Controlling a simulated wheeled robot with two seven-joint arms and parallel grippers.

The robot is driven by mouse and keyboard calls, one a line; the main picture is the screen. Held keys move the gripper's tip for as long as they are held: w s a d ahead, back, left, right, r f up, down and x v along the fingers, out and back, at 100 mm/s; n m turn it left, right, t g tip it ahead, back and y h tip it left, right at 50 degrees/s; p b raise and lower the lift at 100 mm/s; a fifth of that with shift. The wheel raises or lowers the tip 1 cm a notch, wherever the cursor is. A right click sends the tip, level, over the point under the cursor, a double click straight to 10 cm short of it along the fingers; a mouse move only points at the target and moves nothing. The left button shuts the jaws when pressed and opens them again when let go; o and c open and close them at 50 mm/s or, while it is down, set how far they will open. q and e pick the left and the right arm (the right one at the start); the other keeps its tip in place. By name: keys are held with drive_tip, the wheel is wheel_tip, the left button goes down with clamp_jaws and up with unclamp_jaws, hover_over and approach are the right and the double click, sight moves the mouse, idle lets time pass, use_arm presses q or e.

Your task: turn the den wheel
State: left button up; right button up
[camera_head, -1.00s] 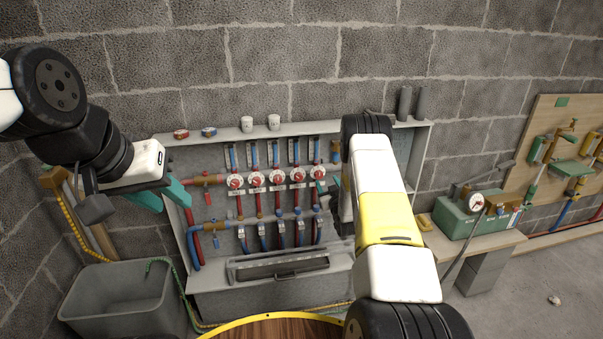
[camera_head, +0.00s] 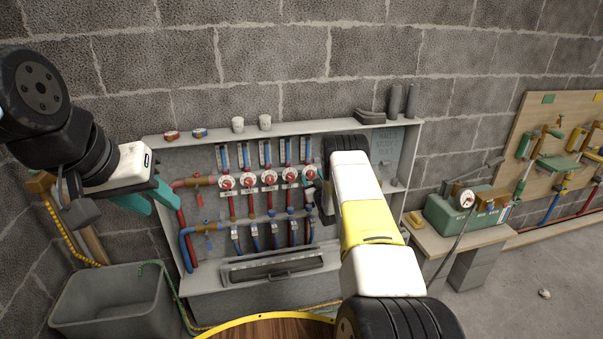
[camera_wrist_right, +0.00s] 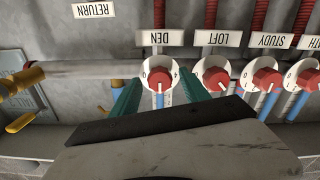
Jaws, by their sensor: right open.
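The den wheel (camera_wrist_right: 160,79) is a red knob on a white dial under the upside-down DEN label in the right wrist view. My right gripper (camera_wrist_right: 158,88) is open, with one teal finger on each side of the den wheel. I cannot tell whether the fingers touch it. In the head view the wheel row's right end (camera_head: 310,173) is beside my right arm, which hides most of that gripper. My left gripper (camera_head: 148,200) is open and empty, left of the manifold cabinet (camera_head: 370,255).
The loft wheel (camera_wrist_right: 215,79) is close beside the right finger. A yellow-handled valve (camera_wrist_right: 22,122) is to the left. A grey tub (camera_head: 110,300) stands at lower left. A green box with a gauge (camera_head: 455,215) sits on a bench at right.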

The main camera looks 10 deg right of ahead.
clamp_jaws()
drive_tip(key=m, duration=0.4)
drive_tip(key=shift+m, duration=0.3)
drive_tip(key=shift+f+m, duration=0.1)
drive_tip(key=shift+m, duration=1.9)
unclamp_jaws()
